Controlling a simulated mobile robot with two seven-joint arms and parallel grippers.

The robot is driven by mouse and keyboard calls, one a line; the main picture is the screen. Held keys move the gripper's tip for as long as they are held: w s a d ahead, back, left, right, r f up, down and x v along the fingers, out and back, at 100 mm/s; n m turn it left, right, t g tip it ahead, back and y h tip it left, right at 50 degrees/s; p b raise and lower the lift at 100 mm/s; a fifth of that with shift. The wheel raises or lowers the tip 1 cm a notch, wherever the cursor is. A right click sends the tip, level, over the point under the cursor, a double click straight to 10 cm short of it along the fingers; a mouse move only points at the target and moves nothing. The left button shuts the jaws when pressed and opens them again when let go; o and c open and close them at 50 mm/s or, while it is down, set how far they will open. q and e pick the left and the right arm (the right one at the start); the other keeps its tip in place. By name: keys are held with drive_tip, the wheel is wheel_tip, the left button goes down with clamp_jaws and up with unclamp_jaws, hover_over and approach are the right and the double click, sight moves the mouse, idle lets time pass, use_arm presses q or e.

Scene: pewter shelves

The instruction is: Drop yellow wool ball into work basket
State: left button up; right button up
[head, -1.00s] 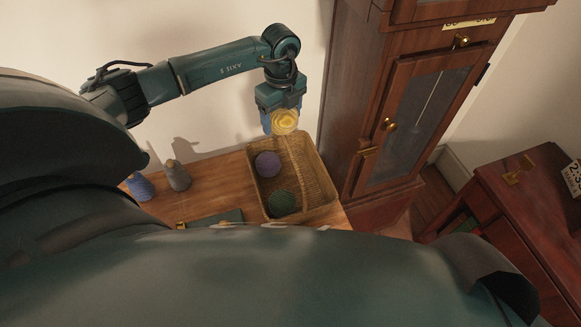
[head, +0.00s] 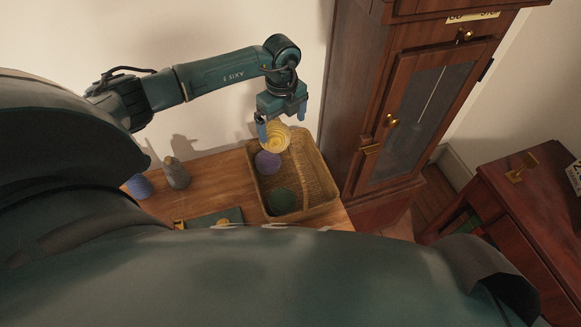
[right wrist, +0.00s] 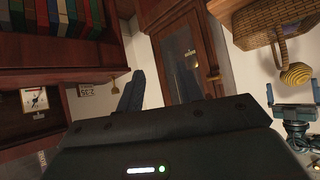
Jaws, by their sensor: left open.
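The yellow wool ball (head: 275,138) is in the air just below my left gripper (head: 283,122), over the back part of the wicker work basket (head: 318,187). The left gripper's blue fingers are spread apart. A purple ball (head: 268,162) and a green ball (head: 282,201) lie inside the basket. My right gripper (right wrist: 160,88) shows only in its own wrist view, its dark fingers apart with nothing between them.
The basket stands on a wooden table (head: 213,190) by a tall wooden clock cabinet (head: 360,110). A reddish cabinet (head: 520,210) is at right.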

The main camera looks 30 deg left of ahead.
use_arm(q)
wheel_tip(320, 180, up, 13)
drive_tip(key=b, duration=0.1)
drive_tip(key=shift+r+b, duration=0.15)
drive_tip(key=shift+b, duration=0.25)
drive_tip(key=shift+w, duration=0.1)
idle(0.3)
